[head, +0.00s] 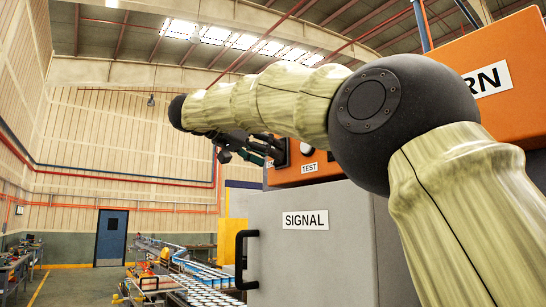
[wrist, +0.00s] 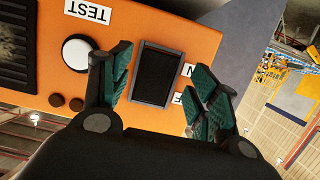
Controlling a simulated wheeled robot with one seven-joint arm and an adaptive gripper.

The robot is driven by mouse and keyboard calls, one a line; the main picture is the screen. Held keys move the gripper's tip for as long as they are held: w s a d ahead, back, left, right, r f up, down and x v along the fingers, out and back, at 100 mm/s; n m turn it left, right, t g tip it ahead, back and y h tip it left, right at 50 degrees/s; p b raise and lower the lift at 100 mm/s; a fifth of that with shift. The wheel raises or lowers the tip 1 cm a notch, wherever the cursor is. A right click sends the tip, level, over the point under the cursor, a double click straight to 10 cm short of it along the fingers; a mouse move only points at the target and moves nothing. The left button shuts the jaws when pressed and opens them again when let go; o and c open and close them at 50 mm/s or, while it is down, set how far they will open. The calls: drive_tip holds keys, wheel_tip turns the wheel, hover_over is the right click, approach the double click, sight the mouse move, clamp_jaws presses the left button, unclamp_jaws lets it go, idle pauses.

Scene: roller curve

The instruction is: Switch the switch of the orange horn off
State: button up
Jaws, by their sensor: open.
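The orange horn (head: 515,105) is a box at the upper right in the head view, partly hidden behind my arm. In the wrist view its orange face (wrist: 150,22) fills the upper left. The switch (wrist: 158,76) is a dark rocker in a grey frame on that face. White labels beside it are partly covered by a finger; an "N" and an "F" show. My gripper (wrist: 164,68) is open, with one green-padded finger on each side of the switch in the picture. I cannot tell whether either touches it. In the head view my gripper (head: 262,150) is at the horn's front.
A white round button (wrist: 77,52) near the TEST label (wrist: 88,11) and a dark grille (wrist: 17,45) are on the same face. Below the horn stands a grey SIGNAL cabinet (head: 300,260) with a black handle (head: 241,260). A roller conveyor (head: 200,290) lies at lower left.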

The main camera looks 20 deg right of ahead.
drive_tip(key=v, duration=0.9)
drive_tip(key=shift+a, duration=0.45)
drive_tip(key=shift+d, duration=0.15)
